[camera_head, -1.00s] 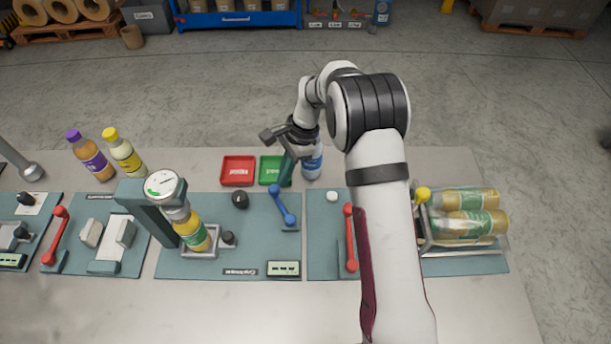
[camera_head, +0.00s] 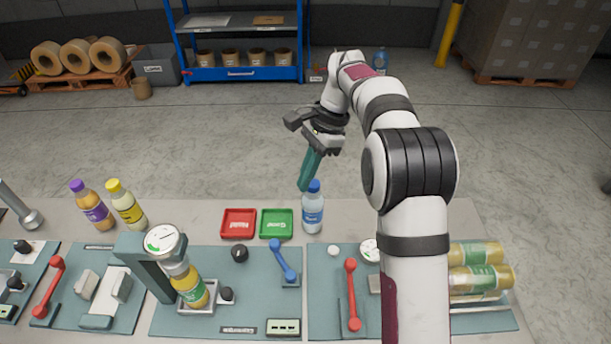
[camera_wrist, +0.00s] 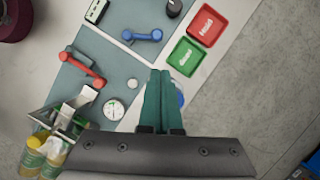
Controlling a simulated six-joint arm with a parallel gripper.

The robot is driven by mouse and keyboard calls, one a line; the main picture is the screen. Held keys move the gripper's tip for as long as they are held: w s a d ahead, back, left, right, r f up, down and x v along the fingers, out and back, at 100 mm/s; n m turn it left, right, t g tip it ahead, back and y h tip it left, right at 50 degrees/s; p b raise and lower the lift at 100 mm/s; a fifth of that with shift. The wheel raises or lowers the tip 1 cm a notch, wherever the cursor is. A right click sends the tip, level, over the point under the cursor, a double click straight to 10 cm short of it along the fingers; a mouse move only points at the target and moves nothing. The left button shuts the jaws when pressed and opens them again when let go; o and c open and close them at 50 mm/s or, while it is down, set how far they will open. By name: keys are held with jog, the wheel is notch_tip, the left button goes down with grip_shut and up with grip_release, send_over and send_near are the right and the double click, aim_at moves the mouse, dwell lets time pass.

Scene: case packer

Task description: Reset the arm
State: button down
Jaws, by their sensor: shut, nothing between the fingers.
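My gripper (camera_head: 309,170) has teal fingers pressed together with nothing between them. In the head view it hangs in the air behind the table's far edge, fingers pointing down, near a blue-labelled water bottle (camera_head: 313,210). In the wrist view the shut fingers (camera_wrist: 160,88) cover most of that bottle; only a blue edge (camera_wrist: 181,96) shows. The bottle stands upright to the right of the green tray (camera_head: 277,223), with the red tray (camera_head: 239,223) further left.
A gauge station (camera_head: 163,240) holds a yellow-orange bottle (camera_head: 190,288). Purple-capped (camera_head: 92,208) and yellow-capped (camera_head: 126,206) bottles stand at the left. Lever handles, blue (camera_head: 283,262) and red (camera_head: 352,294), rise from the mats. Bottles (camera_head: 480,278) lie in a rack at the right.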

dwell(0.4)
jog(key=s+d+r+n, duration=0.2)
jog(key=s+r, duration=0.4)
jog(key=s, duration=0.3)
jog(key=s+d+f+n+t, duration=0.1)
jog(key=s+d+f+n, duration=0.1)
jog(key=s, duration=1)
jog(key=s+d+f+n+h, duration=0.1)
jog(key=s+d+f+n, duration=0.1)
jog(key=s, duration=1)
jog(key=shift+d+f+n+t+h, duration=0.2)
jog(key=shift+f+n+t+h, duration=0.1)
jog(key=shift+f+t, duration=0.1)
